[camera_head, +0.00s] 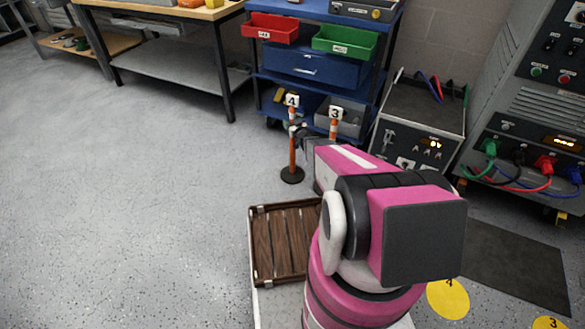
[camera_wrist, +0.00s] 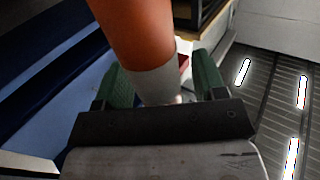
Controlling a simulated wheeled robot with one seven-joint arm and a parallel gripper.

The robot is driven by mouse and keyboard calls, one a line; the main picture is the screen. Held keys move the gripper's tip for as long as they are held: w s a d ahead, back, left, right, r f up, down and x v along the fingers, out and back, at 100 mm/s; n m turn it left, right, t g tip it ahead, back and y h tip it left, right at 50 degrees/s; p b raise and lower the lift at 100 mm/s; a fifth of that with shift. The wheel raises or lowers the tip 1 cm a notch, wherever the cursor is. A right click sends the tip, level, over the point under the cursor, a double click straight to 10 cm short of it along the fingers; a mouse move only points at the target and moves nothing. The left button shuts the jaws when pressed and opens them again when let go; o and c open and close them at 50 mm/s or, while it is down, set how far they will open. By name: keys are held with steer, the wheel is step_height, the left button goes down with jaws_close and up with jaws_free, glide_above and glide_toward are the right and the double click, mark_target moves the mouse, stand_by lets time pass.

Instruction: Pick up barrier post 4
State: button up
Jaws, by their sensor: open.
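Barrier post 4 (camera_head: 292,155) is an orange post with a white band, a round dark base and a white sign reading 4. It stands upright on the floor in front of the blue cart. My gripper (camera_head: 300,131) is at its upper part, partly hidden by my own arm. In the wrist view the orange post with its white band (camera_wrist: 152,84) lies between the two green finger pads of my gripper (camera_wrist: 164,82). The jaws are open around it; I cannot tell whether either pad touches it.
Barrier post 3 (camera_head: 334,126) stands just right, close to my arm. The blue cart (camera_head: 311,65) with red and green bins is behind. A grey power unit (camera_head: 418,125) stands farther right. Yellow floor marker 4 (camera_head: 448,299) lies lower right. The floor at left is clear.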

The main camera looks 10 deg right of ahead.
steer(key=shift+w, duration=0.3)
jaws_close()
steer(key=shift+a+r, duration=0.1)
steer(key=shift+s, duration=0.1)
